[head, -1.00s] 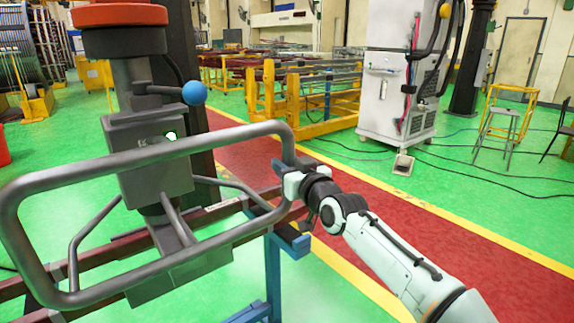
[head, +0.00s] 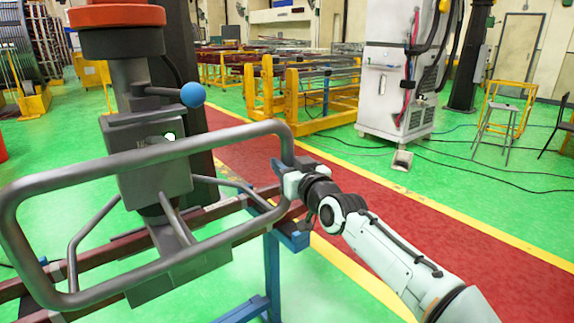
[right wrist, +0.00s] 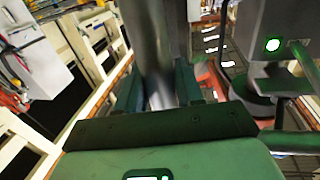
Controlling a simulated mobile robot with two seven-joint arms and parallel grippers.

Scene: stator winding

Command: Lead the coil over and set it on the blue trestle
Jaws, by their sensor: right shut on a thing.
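The coil (head: 112,250) shows as long dark red bars running from the lower left towards the middle of the head view, under a grey lifting device (head: 150,165). A grey tubular handle (head: 140,158) loops around the front of that device. My right gripper (head: 286,172) is shut on the right upright of this handle; the tube (right wrist: 150,60) stands between its fingers in the right wrist view. The blue trestle (head: 272,275) stands below the coil's right end. I cannot tell whether the coil touches it. My left gripper is not in view.
A blue ball knob (head: 193,94) sticks out of the lifting device. A white cabinet (head: 398,75), yellow racks (head: 300,95) and a small stool (head: 498,122) stand farther back. Cables lie on the green floor at right. A red walkway (head: 400,235) crosses behind the trestle.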

